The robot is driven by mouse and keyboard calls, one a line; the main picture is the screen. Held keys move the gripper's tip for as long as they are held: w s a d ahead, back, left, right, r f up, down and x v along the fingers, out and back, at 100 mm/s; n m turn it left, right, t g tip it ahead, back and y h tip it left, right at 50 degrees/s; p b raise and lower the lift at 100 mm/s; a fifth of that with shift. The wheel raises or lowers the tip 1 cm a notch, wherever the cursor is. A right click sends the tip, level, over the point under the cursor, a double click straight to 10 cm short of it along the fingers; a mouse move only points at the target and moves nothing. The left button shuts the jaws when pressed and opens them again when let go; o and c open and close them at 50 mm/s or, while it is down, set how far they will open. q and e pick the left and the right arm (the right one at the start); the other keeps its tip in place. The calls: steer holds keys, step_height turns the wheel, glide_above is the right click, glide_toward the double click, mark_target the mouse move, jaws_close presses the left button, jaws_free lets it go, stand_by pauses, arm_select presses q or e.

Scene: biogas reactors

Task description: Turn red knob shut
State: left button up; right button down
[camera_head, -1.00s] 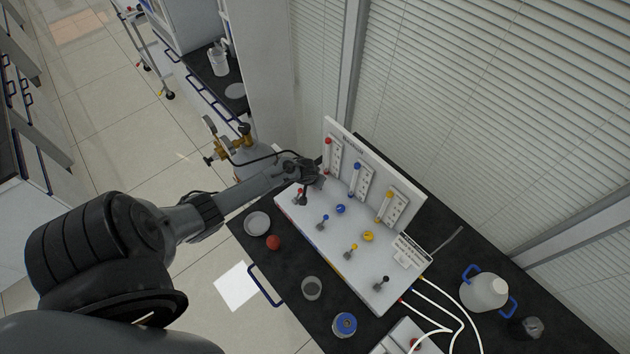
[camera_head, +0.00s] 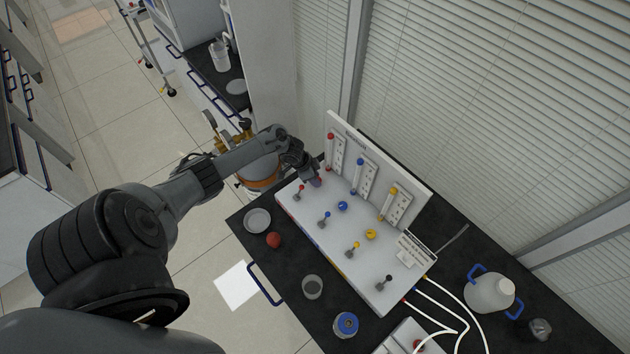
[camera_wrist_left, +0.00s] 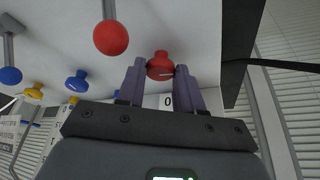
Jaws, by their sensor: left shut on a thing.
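The red knob (camera_wrist_left: 160,66) sits on the white panel (camera_head: 312,222) in the left wrist view, with a thin white line on its face. My left gripper (camera_head: 316,182) is at the panel's far-left part, over the red column. In the left wrist view the two purple fingers of my left gripper (camera_wrist_left: 160,72) stand on either side of the red knob, closed on it. In the head view the gripper mostly hides the knob. A red-ball lever (camera_wrist_left: 111,38) stands close to the fingers. My right gripper is in no view.
A blue knob (camera_head: 343,206), a yellow knob (camera_head: 370,234) and several levers sit along the panel. The upright board (camera_head: 412,207) with tubes rises behind them. A red ball (camera_head: 274,240), glass jar (camera_head: 313,287) and blue-lidded bottle (camera_head: 345,325) stand in front on the black bench.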

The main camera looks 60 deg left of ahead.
arm_select(q)
steer(key=m+g+b, duration=0.1)
steer(key=m+b, duration=0.2)
steer(key=b, duration=0.1)
steer(key=m+h+b, duration=0.1)
steer(key=m+b, duration=0.2)
steer(key=b, duration=0.1)
steer(key=m+g+h+b, duration=0.1)
steer(key=m+b, duration=0.2)
steer(key=b, duration=0.2)
steer(key=shift+w+a+f+g, duration=0.25)
steer(key=shift+w+a+g, duration=0.05)
steer(key=shift+w+a, duration=0.1)
steer(key=shift+r+m+g+h+b, duration=0.2)
steer(key=shift+m+g+h+b, duration=0.15)
steer(key=shift+m+b, duration=0.55)
steer(key=m+g+b, duration=0.1)
steer(key=m, duration=0.1)
steer(key=shift+w+m, duration=0.15)
steer(key=shift+m, duration=0.25)
steer(key=shift+m+g+b, duration=0.45)
steer(key=shift+m+b, duration=0.8)
steer(key=shift+m, duration=0.05)
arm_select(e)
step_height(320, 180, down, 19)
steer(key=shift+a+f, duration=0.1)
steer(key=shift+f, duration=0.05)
